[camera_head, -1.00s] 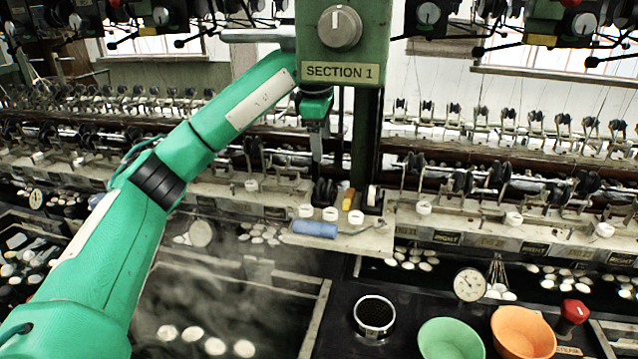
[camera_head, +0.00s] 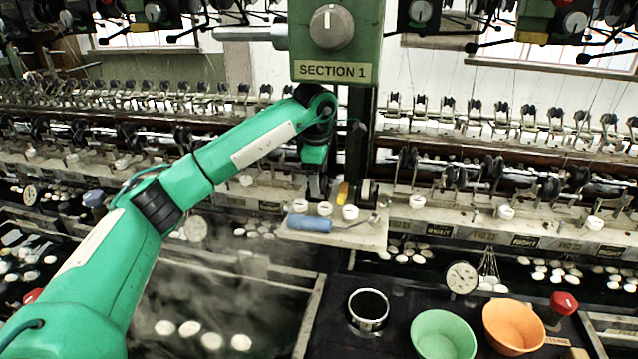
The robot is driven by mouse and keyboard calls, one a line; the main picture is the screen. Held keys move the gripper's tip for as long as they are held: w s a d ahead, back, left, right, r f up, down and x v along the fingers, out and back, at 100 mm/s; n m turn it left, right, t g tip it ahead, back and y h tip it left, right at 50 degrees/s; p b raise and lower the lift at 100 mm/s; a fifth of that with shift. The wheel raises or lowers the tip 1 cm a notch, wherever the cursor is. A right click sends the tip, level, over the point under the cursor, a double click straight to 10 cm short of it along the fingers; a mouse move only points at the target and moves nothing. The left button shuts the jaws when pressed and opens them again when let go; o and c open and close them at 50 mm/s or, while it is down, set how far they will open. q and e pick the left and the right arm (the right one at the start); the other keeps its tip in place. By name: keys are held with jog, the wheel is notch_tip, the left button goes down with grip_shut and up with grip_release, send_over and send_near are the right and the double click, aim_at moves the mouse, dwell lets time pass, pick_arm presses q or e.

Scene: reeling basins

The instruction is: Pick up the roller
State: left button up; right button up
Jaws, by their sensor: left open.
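The roller, with a blue cylinder (camera_head: 309,224) and a thin metal rod running right from it, lies on its side on a small pale shelf (camera_head: 345,240) below the SECTION 1 box. My left gripper (camera_head: 318,190) hangs pointing down just above and behind the blue cylinder, near the white rings on the shelf. It is open, and nothing shows between its fingers. Its fingertips are small and partly lost against dark parts behind. My right gripper is not in view.
White rings (camera_head: 350,212) and a yellow piece (camera_head: 343,192) stand close behind the roller. The green SECTION 1 box (camera_head: 333,40) hangs above. A green bowl (camera_head: 443,335), an orange bowl (camera_head: 513,326) and a dark round cup (camera_head: 368,309) stand in front right. Steaming basins lie below left.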

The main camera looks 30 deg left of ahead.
pick_arm(q)
jog(key=shift+w+f, duration=0.2)
jog(key=shift+f, duration=0.7)
jog(key=shift+c, duration=0.4)
jog(key=c, duration=1)
jog(key=shift+c, duration=0.2)
jog(key=shift+r, duration=0.1)
